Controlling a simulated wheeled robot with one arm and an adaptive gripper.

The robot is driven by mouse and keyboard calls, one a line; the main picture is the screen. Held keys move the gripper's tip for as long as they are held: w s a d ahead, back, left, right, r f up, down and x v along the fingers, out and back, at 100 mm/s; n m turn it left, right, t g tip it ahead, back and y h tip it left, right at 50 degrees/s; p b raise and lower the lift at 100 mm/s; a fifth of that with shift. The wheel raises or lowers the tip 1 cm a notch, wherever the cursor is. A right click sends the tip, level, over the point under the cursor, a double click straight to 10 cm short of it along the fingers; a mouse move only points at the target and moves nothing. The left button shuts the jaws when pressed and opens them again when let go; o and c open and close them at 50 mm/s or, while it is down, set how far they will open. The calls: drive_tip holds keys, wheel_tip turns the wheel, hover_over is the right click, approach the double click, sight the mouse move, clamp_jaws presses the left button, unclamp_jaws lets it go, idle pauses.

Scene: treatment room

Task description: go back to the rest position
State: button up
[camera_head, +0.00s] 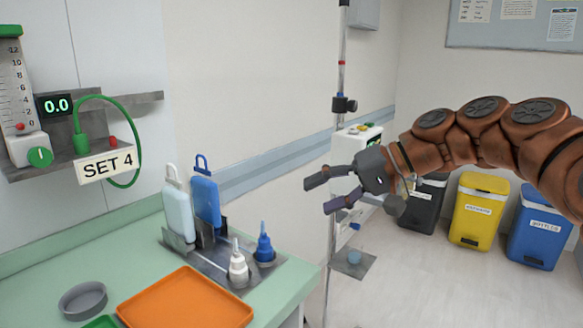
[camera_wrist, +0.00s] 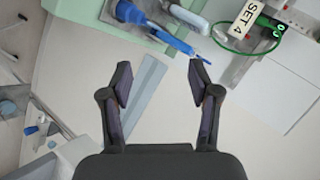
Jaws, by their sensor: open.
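My gripper (camera_head: 327,191) is open and empty in the head view. It is held in the air to the right of the green counter, in front of the pole and the white device on it. My arm reaches in from the right edge. In the wrist view my gripper (camera_wrist: 160,90) shows both fingers spread apart with nothing between them. Beyond the fingertips lie the wall, the blue bottle (camera_wrist: 140,17) and the SET 4 sign (camera_wrist: 248,17).
The green counter (camera_head: 75,245) holds an orange tray (camera_head: 185,302), a grey dish (camera_head: 83,300) and a metal rack with white and blue bottles. A pole (camera_head: 333,230) stands beside it. Black, yellow (camera_head: 478,212) and blue (camera_head: 540,228) bins stand at the back right. The floor before them is clear.

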drive_tip(key=s+f+g+h, duration=0.3)
drive_tip(key=s+f+h, duration=0.3)
drive_tip(key=s+f, duration=0.95)
drive_tip(key=s+d+f+m+g+h, duration=0.2)
drive_tip(key=s+d+f+h, duration=0.4)
drive_tip(key=s+d+f, duration=0.85)
wheel_tip(320, 180, up, 24)
drive_tip(key=s+a+p, duration=0.2)
drive_tip(key=p, duration=1.9)
drive_tip(key=shift+a+r+t, duration=0.2)
drive_tip(key=shift+a+t, duration=0.05)
drive_tip(key=shift+t, duration=0.15)
